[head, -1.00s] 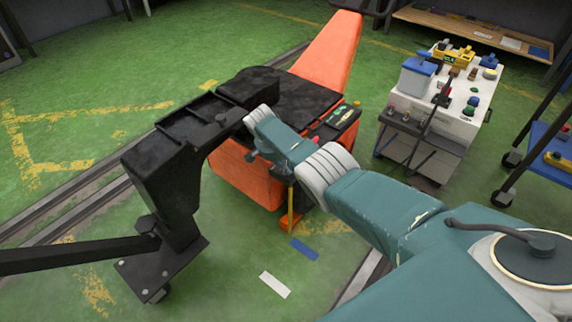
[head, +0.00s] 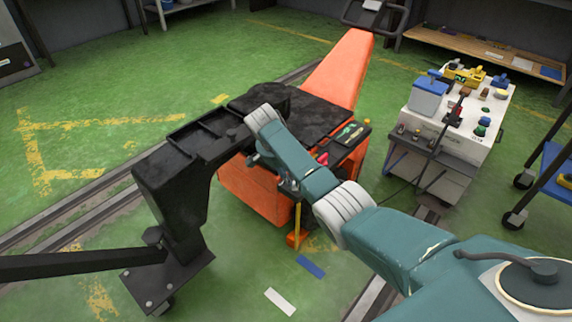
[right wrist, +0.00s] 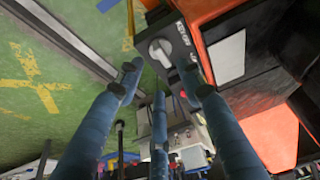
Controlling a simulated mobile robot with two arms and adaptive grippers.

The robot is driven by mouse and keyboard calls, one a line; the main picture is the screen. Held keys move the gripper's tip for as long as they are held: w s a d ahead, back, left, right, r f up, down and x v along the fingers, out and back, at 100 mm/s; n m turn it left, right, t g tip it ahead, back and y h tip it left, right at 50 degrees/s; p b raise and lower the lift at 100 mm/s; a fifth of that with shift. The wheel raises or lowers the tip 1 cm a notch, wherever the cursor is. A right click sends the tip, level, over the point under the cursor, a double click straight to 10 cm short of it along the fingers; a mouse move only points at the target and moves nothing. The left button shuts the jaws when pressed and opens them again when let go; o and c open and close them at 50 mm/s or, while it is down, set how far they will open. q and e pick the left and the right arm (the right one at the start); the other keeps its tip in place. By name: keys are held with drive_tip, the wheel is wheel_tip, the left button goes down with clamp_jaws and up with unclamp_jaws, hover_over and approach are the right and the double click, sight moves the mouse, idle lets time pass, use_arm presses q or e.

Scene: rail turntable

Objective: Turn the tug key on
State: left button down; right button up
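The orange tug (head: 335,75) with a black top stands on the green floor in the head view. In the right wrist view, a dark key box (right wrist: 175,42) on the tug carries a pale grey key knob (right wrist: 159,50), with lettering beside it that seems to read KEY OFF. My right gripper (right wrist: 158,80) has its blue fingers spread and empty, tips just below the knob in that picture; I see no clear contact. In the head view my teal right arm reaches over the tug's near side and hides the knob. My left gripper is not in view.
A black angled bar (head: 170,190) with a foot plate stands at the tug's left. A white cart (head: 455,125) with several tools is to the right, and a blue shelf (head: 555,165) is at the right edge. Rails (head: 85,205) cross the floor, open at upper left.

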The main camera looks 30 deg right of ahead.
drive_tip(key=v, duration=0.5)
idle(0.3)
